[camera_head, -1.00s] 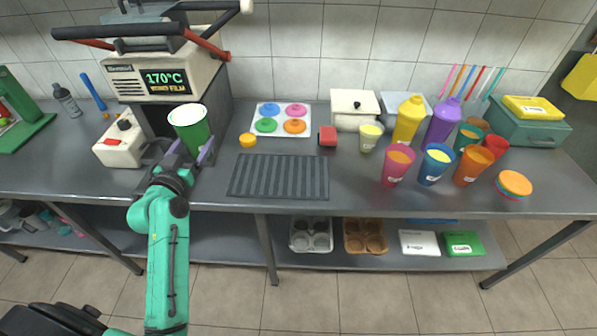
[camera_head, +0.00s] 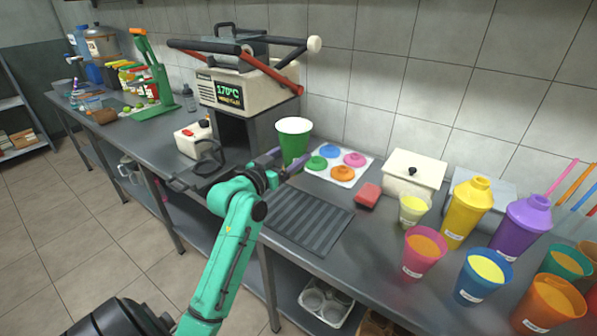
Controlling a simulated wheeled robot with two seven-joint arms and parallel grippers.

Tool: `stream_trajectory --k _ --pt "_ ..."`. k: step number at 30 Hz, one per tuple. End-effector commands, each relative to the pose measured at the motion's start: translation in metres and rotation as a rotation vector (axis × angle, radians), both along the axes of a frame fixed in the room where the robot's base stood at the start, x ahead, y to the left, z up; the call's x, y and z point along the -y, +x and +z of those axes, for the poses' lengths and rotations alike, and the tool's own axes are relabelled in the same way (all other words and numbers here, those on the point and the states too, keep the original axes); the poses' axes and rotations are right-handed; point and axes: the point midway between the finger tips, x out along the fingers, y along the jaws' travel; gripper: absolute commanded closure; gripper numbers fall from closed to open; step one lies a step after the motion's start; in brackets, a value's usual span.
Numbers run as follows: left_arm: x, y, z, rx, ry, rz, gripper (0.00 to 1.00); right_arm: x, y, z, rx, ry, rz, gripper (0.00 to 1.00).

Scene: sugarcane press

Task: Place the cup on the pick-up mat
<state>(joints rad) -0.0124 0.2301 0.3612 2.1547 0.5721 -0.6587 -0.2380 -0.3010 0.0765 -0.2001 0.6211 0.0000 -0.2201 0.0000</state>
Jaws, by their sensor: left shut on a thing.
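A green cup (camera_head: 294,145) with a white inside stands upright in my left gripper (camera_head: 282,162), right of the press. The gripper is shut on the cup's lower part, and the fingers and wrist hide its base. I cannot tell how far the cup is above the counter. The pick-up mat seems to be the dark ribbed mat (camera_head: 308,222) near the counter's front edge. It is empty and lies in front and to the right of the cup, apart from it. My right gripper is not in view.
The press (camera_head: 240,90) stands behind and left of the cup. A pale yellow cup (camera_head: 412,210) and several filled cups and bottles crowd the right. A green lever tool (camera_head: 152,80) stands farther left.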

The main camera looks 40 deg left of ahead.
Motion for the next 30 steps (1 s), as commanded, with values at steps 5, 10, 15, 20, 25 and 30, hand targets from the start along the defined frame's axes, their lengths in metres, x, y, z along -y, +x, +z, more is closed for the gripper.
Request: stream_trajectory --k 5,10,15,20,25,30 --pt "0.0 -0.001 -0.052 -0.001 -0.003 0.002 1.0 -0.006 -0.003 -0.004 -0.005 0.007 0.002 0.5" --pt "0.0 0.0 -0.097 0.0 -0.001 0.001 1.0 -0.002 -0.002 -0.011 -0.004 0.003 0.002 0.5" --pt "0.0 0.0 -0.118 0.004 0.002 0.0 1.0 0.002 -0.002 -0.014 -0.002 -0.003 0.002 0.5" --pt "0.0 0.0 -0.144 0.002 0.001 0.001 1.0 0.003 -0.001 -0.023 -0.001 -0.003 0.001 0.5" --pt "-0.001 0.0 -0.161 0.003 0.002 0.002 1.0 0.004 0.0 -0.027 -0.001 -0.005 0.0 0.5" --pt "0.0 0.0 -0.159 0.004 0.001 0.002 1.0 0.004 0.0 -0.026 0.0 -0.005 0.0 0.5"
